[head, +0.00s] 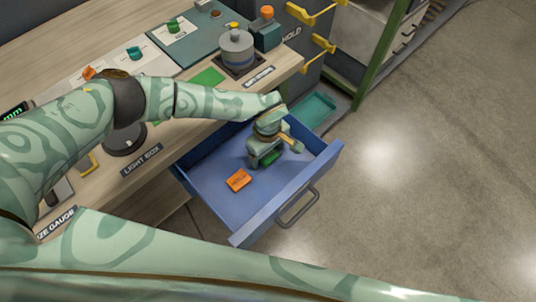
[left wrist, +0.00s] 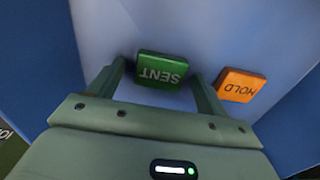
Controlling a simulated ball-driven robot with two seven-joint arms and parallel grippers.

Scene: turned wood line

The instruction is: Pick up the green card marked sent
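The green card marked SENT (left wrist: 162,70) lies on the floor of the open blue drawer (head: 218,188). In the head view only a bit of its green (head: 271,158) shows beneath my left gripper (head: 263,154). The left gripper points down into the drawer and is open. In the left wrist view its two fingers stand on either side of the green card, with a gap on each side. I cannot tell the exact height of the fingertips over the drawer floor. My right gripper is not in view.
An orange card marked HOLD (head: 239,180) lies in the drawer close by; it also shows in the left wrist view (left wrist: 240,85), just right of the right-hand finger. The drawer walls surround the gripper. A wooden bench (head: 187,132) stands behind, with a metal pot (head: 236,50).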

